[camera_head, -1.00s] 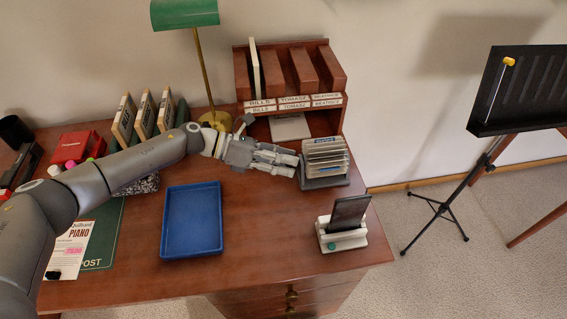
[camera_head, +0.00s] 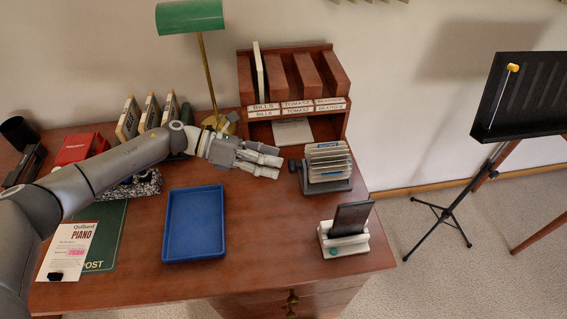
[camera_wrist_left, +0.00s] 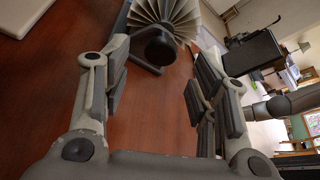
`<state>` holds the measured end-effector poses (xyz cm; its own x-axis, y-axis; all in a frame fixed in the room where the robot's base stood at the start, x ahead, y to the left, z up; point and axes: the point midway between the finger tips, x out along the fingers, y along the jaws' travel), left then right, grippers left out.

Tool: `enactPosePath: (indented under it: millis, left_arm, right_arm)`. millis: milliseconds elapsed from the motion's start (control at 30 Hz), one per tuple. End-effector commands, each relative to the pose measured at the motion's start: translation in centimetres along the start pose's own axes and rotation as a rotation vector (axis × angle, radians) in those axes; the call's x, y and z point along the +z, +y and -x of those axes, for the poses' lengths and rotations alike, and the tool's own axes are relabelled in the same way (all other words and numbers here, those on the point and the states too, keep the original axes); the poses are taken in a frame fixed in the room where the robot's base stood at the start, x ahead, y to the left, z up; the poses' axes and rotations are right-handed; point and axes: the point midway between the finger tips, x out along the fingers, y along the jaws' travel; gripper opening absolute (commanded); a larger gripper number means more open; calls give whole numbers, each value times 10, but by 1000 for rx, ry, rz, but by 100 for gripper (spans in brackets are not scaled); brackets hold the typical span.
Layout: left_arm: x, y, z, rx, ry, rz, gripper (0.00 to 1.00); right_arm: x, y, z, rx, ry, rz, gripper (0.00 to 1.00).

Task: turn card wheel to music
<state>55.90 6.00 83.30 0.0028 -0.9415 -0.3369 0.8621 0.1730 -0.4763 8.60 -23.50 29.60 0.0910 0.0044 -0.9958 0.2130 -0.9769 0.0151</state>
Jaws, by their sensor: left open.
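The card wheel (camera_head: 327,161) stands on its dark base at the right of the desk, in front of the wooden sorter. Its fanned pale cards also show at the top of the left wrist view (camera_wrist_left: 168,18), with a dark round knob (camera_wrist_left: 161,47) on its near side. My left gripper (camera_head: 279,167) is open and empty, its fingers pointing at the wheel's left side with a small gap between. In the left wrist view the knob lies ahead, between the spread fingers. The writing on the cards is too small to read. My right gripper is not in view.
A wooden sorter (camera_head: 294,104) with labelled slots stands behind, next to a green lamp (camera_head: 190,17). A blue tray (camera_head: 194,223) lies in front of my arm. A phone on a white stand (camera_head: 345,232) is at front right. A black music stand (camera_head: 519,96) stands beyond the desk.

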Motion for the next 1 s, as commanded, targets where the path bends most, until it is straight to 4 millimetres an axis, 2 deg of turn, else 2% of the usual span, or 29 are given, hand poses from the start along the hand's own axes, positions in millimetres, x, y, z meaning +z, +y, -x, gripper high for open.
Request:
enactPosePath:
  millis: [33,200,400,833,1000]
  left_arm:
    - [-1,1,13,4,-1,2,54]
    - [0,1,47,3,-1,1,54]
    - [0,0,70,1,-1,0,54]
    - [2,-1,75,0,0,-1,54]
    - [17,-10,81,0,-1,0,54]
  right_arm:
    - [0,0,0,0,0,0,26]
    - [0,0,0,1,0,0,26]
    - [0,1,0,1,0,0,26]
    - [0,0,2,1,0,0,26]
    - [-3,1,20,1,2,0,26]
